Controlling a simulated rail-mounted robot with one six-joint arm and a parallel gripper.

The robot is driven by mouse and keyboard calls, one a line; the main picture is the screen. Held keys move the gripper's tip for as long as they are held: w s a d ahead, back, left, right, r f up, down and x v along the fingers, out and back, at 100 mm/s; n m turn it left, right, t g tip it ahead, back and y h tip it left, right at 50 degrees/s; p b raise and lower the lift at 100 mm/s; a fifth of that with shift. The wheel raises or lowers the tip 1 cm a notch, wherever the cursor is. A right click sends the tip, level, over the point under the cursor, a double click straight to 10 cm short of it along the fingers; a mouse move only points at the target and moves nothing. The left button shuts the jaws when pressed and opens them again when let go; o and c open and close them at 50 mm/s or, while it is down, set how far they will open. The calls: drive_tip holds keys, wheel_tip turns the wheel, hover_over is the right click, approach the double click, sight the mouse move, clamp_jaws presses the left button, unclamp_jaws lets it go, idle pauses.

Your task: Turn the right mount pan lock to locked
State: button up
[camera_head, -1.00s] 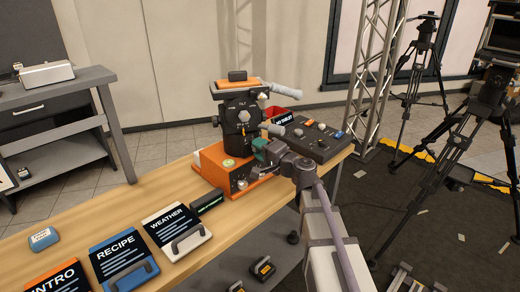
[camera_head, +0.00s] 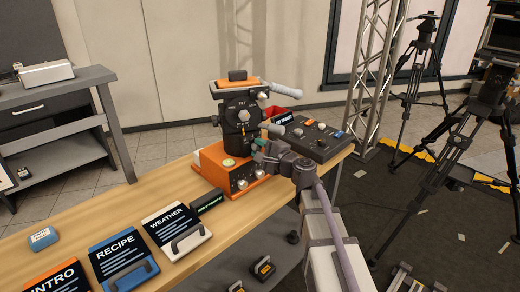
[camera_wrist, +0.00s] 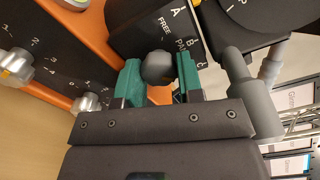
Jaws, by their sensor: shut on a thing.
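The dark camera mount (camera_head: 238,125) stands upright on an orange base box (camera_head: 213,168) near the table's far end. In the wrist view, the pan lock's dark round knob (camera_wrist: 158,65) sits between the green fingers of my gripper (camera_wrist: 160,78). The fingers touch it on both sides. The mount's black body (camera_wrist: 140,22) above the knob carries the words FREE and PAN, partly covered, and the letters A, B and C. In the head view my gripper (camera_head: 260,154) is at the lower right of the mount and hides the knob.
A grey handle (camera_wrist: 240,75) is close on the right. A control box (camera_head: 318,138) stands right of the mount. Cards (camera_head: 175,228) lie on the table (camera_head: 90,222).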

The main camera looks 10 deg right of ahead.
drive_tip(key=o, duration=0.9)
drive_tip(key=shift+s, duration=0.1)
